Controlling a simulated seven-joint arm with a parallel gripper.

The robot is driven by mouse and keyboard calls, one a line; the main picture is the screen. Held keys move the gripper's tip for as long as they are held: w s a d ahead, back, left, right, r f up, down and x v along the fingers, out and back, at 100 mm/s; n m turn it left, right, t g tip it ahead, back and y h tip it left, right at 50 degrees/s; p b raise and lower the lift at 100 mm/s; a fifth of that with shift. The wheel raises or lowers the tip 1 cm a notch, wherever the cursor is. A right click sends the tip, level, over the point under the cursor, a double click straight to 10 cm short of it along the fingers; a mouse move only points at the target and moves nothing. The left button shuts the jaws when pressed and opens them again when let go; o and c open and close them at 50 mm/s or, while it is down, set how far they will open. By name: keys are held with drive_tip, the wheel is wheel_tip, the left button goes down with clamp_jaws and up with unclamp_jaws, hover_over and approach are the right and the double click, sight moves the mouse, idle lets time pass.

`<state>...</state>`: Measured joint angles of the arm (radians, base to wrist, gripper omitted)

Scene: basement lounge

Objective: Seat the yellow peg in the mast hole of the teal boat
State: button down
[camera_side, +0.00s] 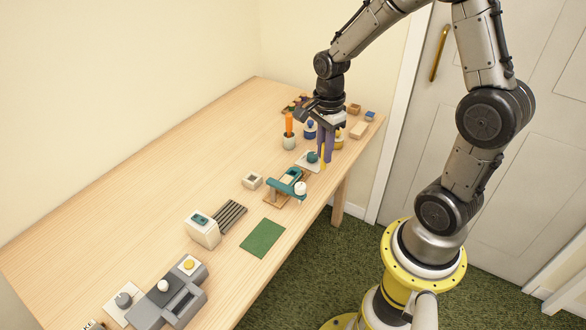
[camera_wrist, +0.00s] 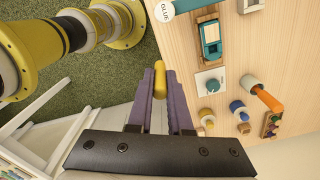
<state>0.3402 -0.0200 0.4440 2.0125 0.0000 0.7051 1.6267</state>
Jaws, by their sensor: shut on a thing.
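My gripper (camera_side: 325,157) is shut on the yellow peg (camera_side: 323,166), which hangs below the purple fingers. In the wrist view the peg (camera_wrist: 160,76) sticks out between the fingertips of my gripper (camera_wrist: 160,88). The teal boat (camera_wrist: 210,40) lies on a wooden base, apart from the peg. In the side view the boat (camera_side: 292,174) is left of and nearer the camera than my gripper, partly behind a teal bar. The mast hole is too small to make out.
A glue bottle (camera_wrist: 160,10) stands beside the boat. A white plate with a teal knob (camera_wrist: 209,84) lies between boat and gripper. Blue (camera_wrist: 237,107) and yellow (camera_wrist: 206,115) pieces and a cup with an orange-handled tool (camera_side: 289,140) stand nearby.

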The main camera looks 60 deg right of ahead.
drive_tip(key=w+d+f, duration=0.1)
drive_tip(key=w+f, duration=0.2)
drive_tip(key=w+d+f, duration=0.1)
drive_tip(key=w+f, duration=0.2)
drive_tip(key=w, duration=0.1)
drive_tip(key=w+d+f, duration=0.2)
drive_tip(key=w, duration=0.2)
drive_tip(key=shift+f, duration=0.4)
drive_tip(key=shift+w+f, duration=0.25)
drive_tip(key=shift+f, duration=1.45)
drive_tip(key=shift+f, duration=0.15)
drive_tip(key=c, duration=0.8)
unclamp_jaws()
drive_tip(key=shift+c, duration=0.2)
